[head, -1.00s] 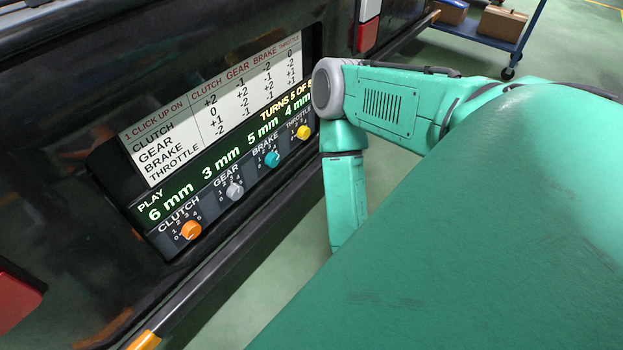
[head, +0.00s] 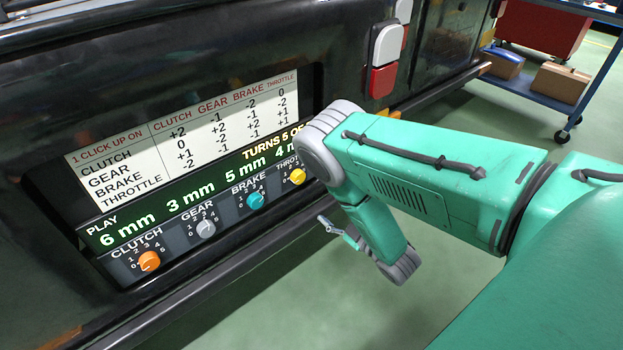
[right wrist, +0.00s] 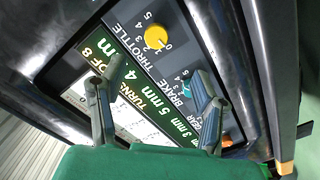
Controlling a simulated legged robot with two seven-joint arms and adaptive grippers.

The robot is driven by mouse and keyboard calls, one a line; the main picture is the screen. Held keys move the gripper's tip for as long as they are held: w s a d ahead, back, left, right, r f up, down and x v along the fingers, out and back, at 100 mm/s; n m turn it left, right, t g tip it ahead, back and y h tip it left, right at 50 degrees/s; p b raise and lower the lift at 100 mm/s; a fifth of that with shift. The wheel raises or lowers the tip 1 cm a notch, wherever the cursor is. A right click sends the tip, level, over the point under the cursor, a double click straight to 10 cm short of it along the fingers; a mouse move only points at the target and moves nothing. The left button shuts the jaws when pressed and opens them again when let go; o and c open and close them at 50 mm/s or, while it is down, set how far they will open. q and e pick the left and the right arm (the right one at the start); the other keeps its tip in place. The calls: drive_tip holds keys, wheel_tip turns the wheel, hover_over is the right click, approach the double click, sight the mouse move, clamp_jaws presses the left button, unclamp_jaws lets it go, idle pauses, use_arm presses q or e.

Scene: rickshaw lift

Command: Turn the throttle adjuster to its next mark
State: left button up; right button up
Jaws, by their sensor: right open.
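The throttle adjuster is a yellow knob (head: 297,176) at the right end of the dark panel, and its dial label is partly hidden by my right arm in the head view. In the right wrist view the yellow knob (right wrist: 155,36) shows in full, with numbers beside it. My right gripper (head: 335,230) is in front of the panel, low and right of the knob. In the right wrist view its two fingers (right wrist: 160,75) are spread and empty, with the knob beyond the fingertips, apart from them. My left gripper is not in view.
The orange clutch knob (head: 149,261), grey gear knob (head: 206,228) and teal brake knob (head: 255,200) sit in the same row. A green display (head: 170,205) reads 6, 3 and 5 mm for these. A dark rail (head: 235,270) runs below. A blue cart (head: 545,85) stands back right.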

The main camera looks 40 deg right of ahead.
sight(300, 180)
drive_tip(key=w+b, duration=0.1)
drive_tip(key=w, duration=0.3)
drive_tip(key=w+b, duration=0.2)
drive_tip(key=w, duration=0.2)
drive_tip(key=w+b, duration=0.2)
drive_tip(key=w, duration=0.2)
drive_tip(key=shift+w+a, duration=0.15)
drive_tip(key=shift+a, duration=0.2)
drive_tip(key=shift+w+r+b, duration=0.1)
drive_tip(key=shift+w+b, duration=0.25)
drive_tip(key=shift+w, duration=0.45)
drive_tip(key=shift+c, duration=0.4)
drive_tip(key=c, duration=1.1)
